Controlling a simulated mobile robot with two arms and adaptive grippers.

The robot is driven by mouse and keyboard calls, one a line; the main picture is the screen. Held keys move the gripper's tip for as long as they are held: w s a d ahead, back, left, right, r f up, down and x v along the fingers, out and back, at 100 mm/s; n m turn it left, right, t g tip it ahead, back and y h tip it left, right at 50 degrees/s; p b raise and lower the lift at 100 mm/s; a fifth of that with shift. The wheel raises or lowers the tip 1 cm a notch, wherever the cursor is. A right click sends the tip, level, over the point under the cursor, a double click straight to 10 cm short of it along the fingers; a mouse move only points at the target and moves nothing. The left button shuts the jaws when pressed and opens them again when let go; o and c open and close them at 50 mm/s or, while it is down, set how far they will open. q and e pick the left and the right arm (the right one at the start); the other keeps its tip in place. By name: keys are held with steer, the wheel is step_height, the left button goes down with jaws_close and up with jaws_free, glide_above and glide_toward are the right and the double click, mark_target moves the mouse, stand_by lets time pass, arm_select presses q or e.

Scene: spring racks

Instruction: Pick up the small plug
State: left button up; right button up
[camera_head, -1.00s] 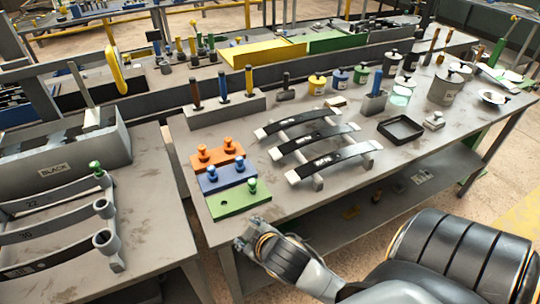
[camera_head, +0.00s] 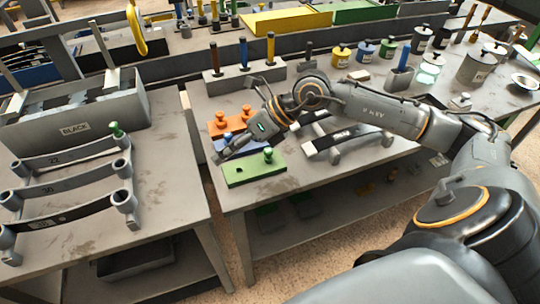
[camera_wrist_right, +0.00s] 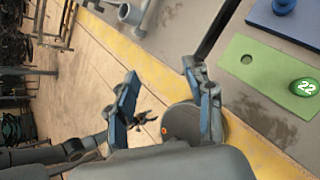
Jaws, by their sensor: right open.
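The green block (camera_head: 240,175) lies at the front left of the middle table. A small green plug (camera_head: 268,154) stands at its right end; in the right wrist view, the plug (camera_wrist_right: 305,87) has "22" on its top and the block (camera_wrist_right: 262,75) has an empty hole. Another green plug (camera_head: 116,131) stands on the left rack's "22" bar. My right gripper (camera_head: 226,154) is above the blocks, left of the green block's plug, partly covering the blue block. In its wrist view, the right gripper (camera_wrist_right: 160,75) is open and empty. My left gripper is not in view.
An orange block (camera_head: 230,128) and a blue block (camera_head: 219,146), both with plugs, lie behind the green block. The spring rack (camera_head: 340,145) stands right of them. The left table (camera_head: 165,190) carries another rack. A gap separates the tables.

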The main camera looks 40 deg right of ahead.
mark_target(270, 150)
steer(key=d+f+h, duration=0.1)
steer(key=d+h, duration=0.6)
steer(key=d, duration=0.8)
steer(key=shift+g, duration=0.3)
steer(key=p+x, duration=0.2)
steer(key=x, duration=0.6)
steer(key=shift+d+f, duration=0.1)
steer(key=shift+f, duration=0.05)
steer(key=shift+w+f, duration=0.15)
steer(key=shift+f, duration=0.1)
steer(key=p+x, duration=0.2)
steer(key=x, duration=0.1)
steer(key=shift+w+f, duration=0.15)
steer(key=shift+f, duration=0.15)
steer(key=shift+w+f, duration=0.2)
steer(key=shift+f, duration=0.35)
steer(key=c, duration=1)
